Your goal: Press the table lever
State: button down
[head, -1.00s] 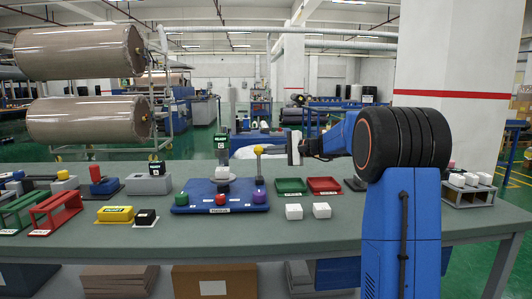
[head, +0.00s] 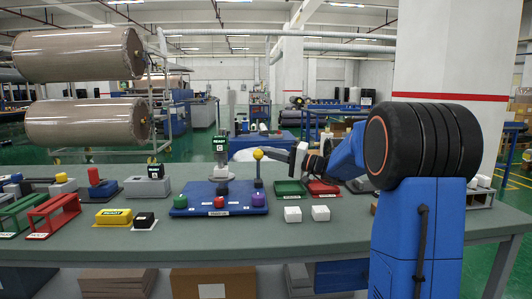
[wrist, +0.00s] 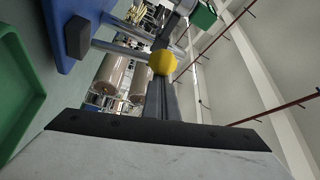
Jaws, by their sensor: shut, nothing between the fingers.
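The lever (head: 257,155) is an upright grey stick with a yellow ball on top, at the back right of a blue panel (head: 190,206) on the table. In the wrist view the yellow ball (wrist: 162,62) is just beyond my shut grey fingers. My gripper (head: 274,153) is to the right of the lever at about the ball's height, fingers pointing left at it. It is shut and empty. I cannot tell whether the fingertips touch the ball. In the wrist view my gripper (wrist: 159,84) hides what lies behind its wide pale body.
The panel carries green (head: 180,201), red (head: 219,202) and purple (head: 258,199) buttons and a sign reading READY (head: 219,143). Green (head: 290,188) and red (head: 323,187) trays and two white blocks (head: 306,213) are right of it.

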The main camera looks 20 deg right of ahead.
jog(key=shift+s+a+f+n+y, duration=0.15)
jog(key=shift+s+a+n, duration=0.1)
jog(key=shift+s, duration=0.35)
jog(key=shift+s+a+f+n+y, duration=0.1)
jog(key=shift+s+a+n, duration=0.1)
jog(key=shift+s, duration=0.4)
jog(key=shift+s+a+f+n+y, duration=0.15)
jog(key=shift+s+n, duration=0.1)
jog(key=shift+s, duration=0.35)
jog(key=shift+s+a+f, duration=0.1)
jog(key=shift+s+f, duration=0.05)
jog(key=shift+f, duration=0.15)
send_near(261, 157)
jog(key=w+d+r, duration=0.2)
jog(key=w+d, duration=0.1)
jog(key=shift+s+d+f, duration=0.15)
jog(key=shift+s+d, duration=0.1)
jog(key=shift+s, duration=0.35)
